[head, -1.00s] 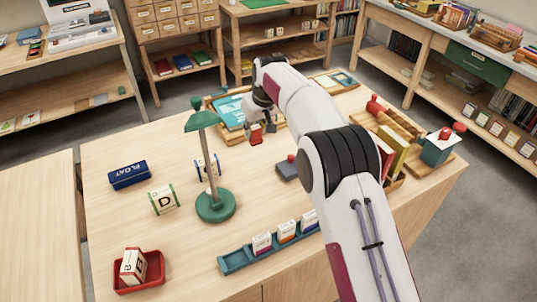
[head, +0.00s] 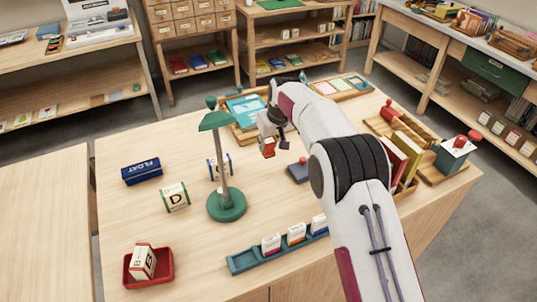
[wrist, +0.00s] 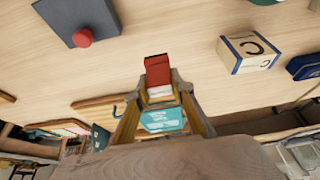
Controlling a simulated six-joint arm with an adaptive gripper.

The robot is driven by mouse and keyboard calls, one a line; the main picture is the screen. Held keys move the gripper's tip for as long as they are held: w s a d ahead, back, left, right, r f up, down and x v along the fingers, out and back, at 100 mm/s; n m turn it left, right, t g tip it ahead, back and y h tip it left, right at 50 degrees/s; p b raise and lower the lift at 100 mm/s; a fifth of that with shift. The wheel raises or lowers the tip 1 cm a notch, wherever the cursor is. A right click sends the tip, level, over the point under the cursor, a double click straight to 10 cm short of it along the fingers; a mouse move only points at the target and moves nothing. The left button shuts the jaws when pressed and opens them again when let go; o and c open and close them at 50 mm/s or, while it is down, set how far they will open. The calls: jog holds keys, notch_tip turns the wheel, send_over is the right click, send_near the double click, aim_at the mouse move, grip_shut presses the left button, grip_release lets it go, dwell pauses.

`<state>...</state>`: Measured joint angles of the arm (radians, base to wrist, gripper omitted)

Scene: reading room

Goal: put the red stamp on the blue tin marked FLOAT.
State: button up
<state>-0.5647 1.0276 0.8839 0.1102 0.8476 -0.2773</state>
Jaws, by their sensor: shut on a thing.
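My gripper (head: 268,142) is shut on the red stamp (head: 268,150) and holds it above the table, behind the green lamp and to its right. In the wrist view the red stamp (wrist: 158,72) sits between my two fingertips, with a pale band on it. The blue tin marked FLOAT (head: 142,171) lies at the left of the table, well apart from my gripper. Its upper face looks clear. A dark blue thing at the right edge of the wrist view (wrist: 306,66) seems to be this tin.
A green lamp (head: 227,204) stands between my gripper and the tin's side of the table. A block marked C (wrist: 248,50), a block marked D (head: 175,197) and a dark pad with a red knob (head: 299,171) are nearby. A red tray (head: 165,277) stands front left.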

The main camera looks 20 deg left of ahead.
aim_at(269, 152)
jog(key=shift+f, duration=2.5)
jog(key=shift+f, duration=0.1)
jog(key=o, duration=1.1)
jog(key=shift+o, duration=0.2)
jog(key=v, duration=1.2)
jog(key=shift+r, duration=0.2)
